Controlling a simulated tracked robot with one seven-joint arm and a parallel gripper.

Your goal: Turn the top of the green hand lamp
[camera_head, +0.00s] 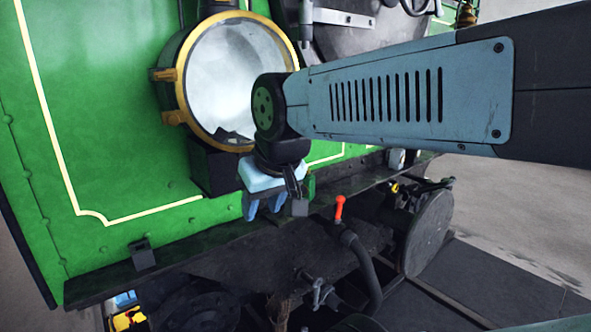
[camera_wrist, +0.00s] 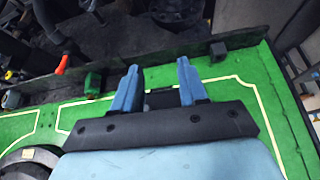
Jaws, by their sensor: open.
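The green hand lamp (camera_wrist: 92,83) is a small green block on the dark ledge in the wrist view, left of my gripper (camera_wrist: 157,68) and apart from it. In the head view only a green sliver of the lamp (camera_head: 310,186) shows, mostly hidden behind my wrist and gripper. Nothing shows between the fingers as held. The top of the lamp is too small to make out in detail.
A large brass-rimmed headlamp (camera_head: 240,80) stands close behind my wrist. An orange-red handle (camera_head: 340,207) on a dark hose rises right of my gripper. Small grey brackets (camera_head: 142,254) sit on the dark ledge (camera_head: 200,236). A round buffer (camera_head: 428,235) juts out at the right.

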